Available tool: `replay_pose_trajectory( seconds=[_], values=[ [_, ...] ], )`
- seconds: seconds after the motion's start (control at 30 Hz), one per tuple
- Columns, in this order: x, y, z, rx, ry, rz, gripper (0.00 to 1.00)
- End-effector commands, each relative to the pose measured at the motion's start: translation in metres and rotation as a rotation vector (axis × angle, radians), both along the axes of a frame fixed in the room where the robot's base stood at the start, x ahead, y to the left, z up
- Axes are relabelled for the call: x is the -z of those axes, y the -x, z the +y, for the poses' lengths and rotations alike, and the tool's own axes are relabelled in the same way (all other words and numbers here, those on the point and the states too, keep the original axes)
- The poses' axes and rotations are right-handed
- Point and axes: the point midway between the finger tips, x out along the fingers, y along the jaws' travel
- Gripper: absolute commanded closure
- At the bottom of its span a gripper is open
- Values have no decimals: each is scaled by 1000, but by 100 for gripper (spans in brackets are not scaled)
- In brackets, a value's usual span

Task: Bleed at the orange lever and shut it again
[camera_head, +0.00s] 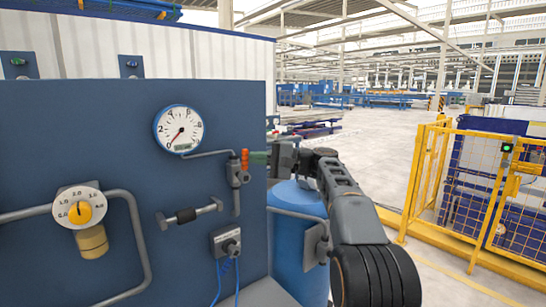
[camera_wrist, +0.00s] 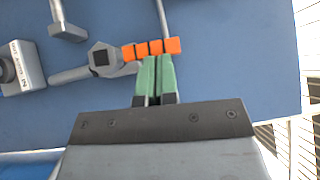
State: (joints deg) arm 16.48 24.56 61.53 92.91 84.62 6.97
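The orange lever (camera_head: 245,158) sits on a grey valve (camera_head: 238,174) near the right edge of the blue panel. In the wrist view the lever (camera_wrist: 153,48) runs crosswise as a row of orange blocks, right of the valve body (camera_wrist: 102,59). My gripper (camera_head: 265,158) reaches it from the right. In the wrist view my gripper's green fingers (camera_wrist: 157,62) are side by side with only a thin gap. Their tips meet the lever's near side; whether they press on it cannot be told. The gauge (camera_head: 178,129) needle points down-left, near the low end of its scale.
A yellow-orange dial knob (camera_head: 79,211) and a grey pipe (camera_head: 143,240) are on the panel's left. A black-grip handle (camera_head: 188,215) and a socket box with blue cables (camera_head: 226,241) sit below the gauge. A blue tank (camera_head: 297,232) stands right of the panel. A yellow fence (camera_head: 448,195) is farther right.

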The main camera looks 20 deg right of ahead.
Motion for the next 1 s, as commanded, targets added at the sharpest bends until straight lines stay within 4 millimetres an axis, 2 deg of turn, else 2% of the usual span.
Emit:
replay_pose_trajectory(
  seconds=[0.2, 0.77, 0.87, 1.0],
  values=[
    [-2, 1, 11, -14, -3, 0, 100],
    [-3, 2, 12, -15, -5, -2, 100],
    [-3, 3, 8, -14, -5, -2, 100],
    [-1, 9, -9, -10, -4, -1, 100]
  ],
)
